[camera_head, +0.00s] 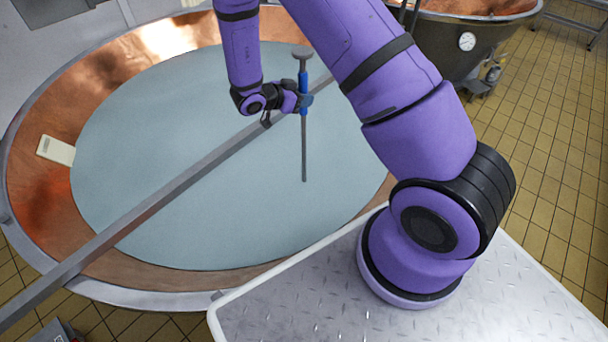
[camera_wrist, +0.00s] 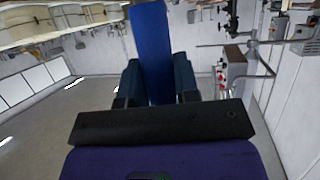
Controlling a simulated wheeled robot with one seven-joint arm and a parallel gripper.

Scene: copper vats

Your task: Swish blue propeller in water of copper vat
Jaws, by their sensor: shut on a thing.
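The copper vat (camera_head: 35,135) fills the left and middle of the head view and holds pale blue-grey water (camera_head: 180,160). My gripper (camera_head: 303,99) is above the water, right of the vat's middle, and is shut on the blue propeller (camera_head: 303,80). The propeller is upright, with a grey knob on top, a blue grip section and a thin grey shaft pointing down. The shaft's lower end shows against the water; I cannot tell whether it dips in. In the wrist view the blue part (camera_wrist: 152,50) stands between my fingers.
A grey metal bar (camera_head: 150,208) spans the vat diagonally, passing close by my gripper. A cream block (camera_head: 56,150) sits at the vat's left inner wall. A second vat (camera_head: 450,40) with a gauge stands at the back right. Yellow tiled floor (camera_head: 540,170) lies at right.

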